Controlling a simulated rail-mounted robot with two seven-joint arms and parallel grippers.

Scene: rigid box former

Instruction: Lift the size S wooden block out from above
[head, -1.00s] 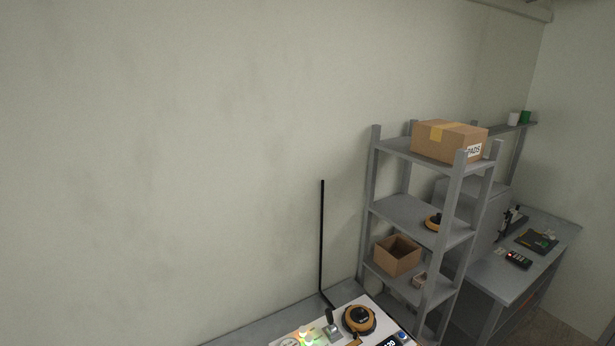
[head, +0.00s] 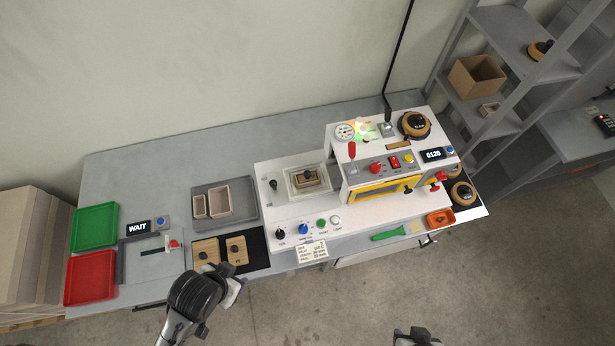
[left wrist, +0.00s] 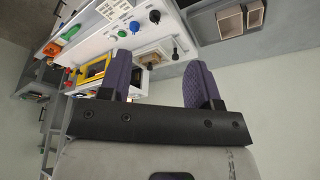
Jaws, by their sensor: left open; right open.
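A wooden block (head: 311,184) with a dark knob sits in a pale square recess of the white machine; its size mark is not readable. It also shows, small, in the left wrist view (left wrist: 150,58), beyond the fingertips. Two more wooden blocks with dark knobs, one left (head: 205,254) and one right (head: 238,257), lie on a black mat. My left gripper (left wrist: 161,78) is open and empty, well short of the machine. In the head view its arm stands in front of the bench. My right gripper (head: 415,336) is open at the bottom edge, partly cut off, away from the bench.
A grey tray (head: 250,213) holds two small open boxes left of the machine. Green (head: 95,226) and red (head: 91,278) trays lie at the bench's left end. A yellow-framed opening (head: 385,190) and a red-knobbed lever (head: 352,152) are on the machine's raised part. Shelves stand right.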

